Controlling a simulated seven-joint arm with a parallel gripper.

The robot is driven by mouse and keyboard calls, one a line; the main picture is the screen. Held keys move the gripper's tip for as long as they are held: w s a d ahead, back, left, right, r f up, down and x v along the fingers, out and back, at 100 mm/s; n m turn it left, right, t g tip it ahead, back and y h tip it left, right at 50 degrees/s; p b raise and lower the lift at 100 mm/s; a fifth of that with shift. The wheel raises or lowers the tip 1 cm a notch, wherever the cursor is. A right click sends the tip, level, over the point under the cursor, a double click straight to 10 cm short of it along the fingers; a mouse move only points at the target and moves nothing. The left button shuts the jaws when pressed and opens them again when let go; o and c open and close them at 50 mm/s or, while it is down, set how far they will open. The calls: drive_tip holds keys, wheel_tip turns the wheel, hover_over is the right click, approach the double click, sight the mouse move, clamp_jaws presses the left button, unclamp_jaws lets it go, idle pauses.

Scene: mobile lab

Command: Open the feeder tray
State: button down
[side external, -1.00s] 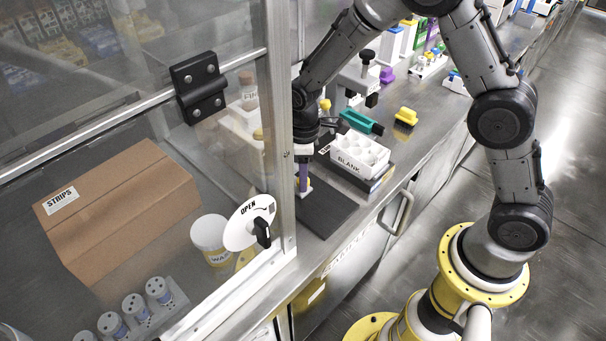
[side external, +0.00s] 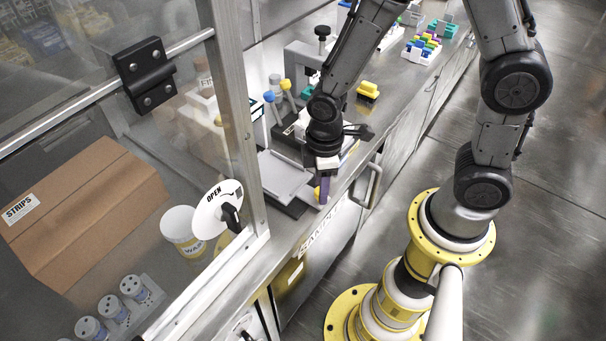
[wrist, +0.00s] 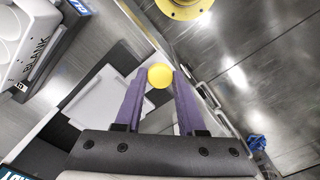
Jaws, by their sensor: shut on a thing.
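The light grey feeder tray (side external: 282,176) lies drawn out over a dark base on the bench, with its flat plate exposed. My gripper (wrist: 158,84) has purple fingers and is shut on the knob, one finger on each side. In the side view my gripper (side external: 322,190) points down at the tray's end near the bench's front edge. My wrist hides part of the tray's surroundings there.
A white rack marked BLANK (wrist: 22,38) stands beside the tray. A glass enclosure with a metal post (side external: 236,120) stands left of it. A yellow-topped block (side external: 368,90) sits farther back. A bench-front handle (side external: 374,184) is close to my gripper.

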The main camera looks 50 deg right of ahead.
drive_tip(key=shift+s, duration=0.2)
drive_tip(key=c, duration=0.5)
unclamp_jaws()
wheel_tip(320, 180, up, 14)
drive_tip(key=shift+f, duration=0.1)
